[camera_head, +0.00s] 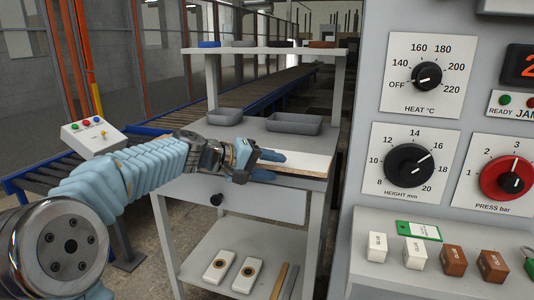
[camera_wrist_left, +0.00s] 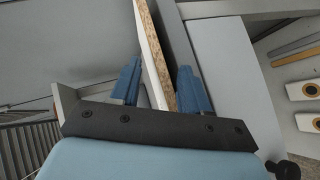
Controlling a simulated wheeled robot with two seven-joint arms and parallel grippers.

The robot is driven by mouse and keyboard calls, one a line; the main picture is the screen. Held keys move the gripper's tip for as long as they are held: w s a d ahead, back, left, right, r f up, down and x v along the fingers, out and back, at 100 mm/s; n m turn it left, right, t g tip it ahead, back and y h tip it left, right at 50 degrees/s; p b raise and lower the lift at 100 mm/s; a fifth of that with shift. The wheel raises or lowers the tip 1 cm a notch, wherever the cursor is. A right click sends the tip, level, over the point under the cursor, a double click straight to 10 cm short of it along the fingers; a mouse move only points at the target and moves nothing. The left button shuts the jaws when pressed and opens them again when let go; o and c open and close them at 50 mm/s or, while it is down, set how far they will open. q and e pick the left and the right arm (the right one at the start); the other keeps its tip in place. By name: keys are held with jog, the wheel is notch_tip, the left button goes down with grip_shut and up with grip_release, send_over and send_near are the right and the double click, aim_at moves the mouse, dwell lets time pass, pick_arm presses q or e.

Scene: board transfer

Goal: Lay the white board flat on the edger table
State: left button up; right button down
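The white board (camera_head: 302,161), with a brown chipboard edge, lies on or just above the front of a grey bench top, seemingly flat. My left gripper (camera_head: 266,166) is at its front left edge. In the left wrist view the gripper (camera_wrist_left: 158,88) has one blue finger on each side of the board (camera_wrist_left: 158,60). A gap shows between the left finger and the board; the right finger is close to its edge. The gripper looks open around the board. My right gripper is not in view. Which surface is the edger table, I cannot tell.
Two grey trays (camera_head: 294,124) stand on the bench (camera_head: 255,134), under a raised shelf (camera_head: 262,50). A control panel (camera_head: 450,150) with dials fills the right side. A roller conveyor (camera_head: 275,88) runs behind. Small labelled blocks (camera_head: 415,253) sit on the panel's ledge.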

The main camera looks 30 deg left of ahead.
pick_arm(q)
jog(key=shift+r+g+y+p, duration=0.35)
jog(key=shift+g+p, duration=0.15)
jog(key=shift+p, duration=0.65)
jog(key=shift+f+g, duration=0.15)
jog(key=shift+g, duration=0.15)
jog(key=g+y, duration=0.2)
jog(key=g, duration=0.1)
jog(key=shift+s+a+r, duration=0.1)
jog(key=shift+s+r, duration=0.05)
jog(key=shift+r, duration=0.1)
jog(key=shift+s+a+g+y, duration=0.15)
jog(key=shift+g+y, duration=0.6)
jog(key=shift+g, duration=0.35)
jog(key=shift+s, duration=0.1)
jog(key=shift+s+a+r, duration=0.35)
jog(key=shift+s+a, duration=0.05)
jog(key=shift+s, duration=0.25)
jog(key=shift+s+a+r, duration=0.3)
jog(key=shift+s+a, duration=0.1)
jog(key=shift+s, duration=0.2)
jog(key=o, duration=0.6)
jog(key=shift+c, duration=0.2)
jog(key=shift+r, duration=0.1)
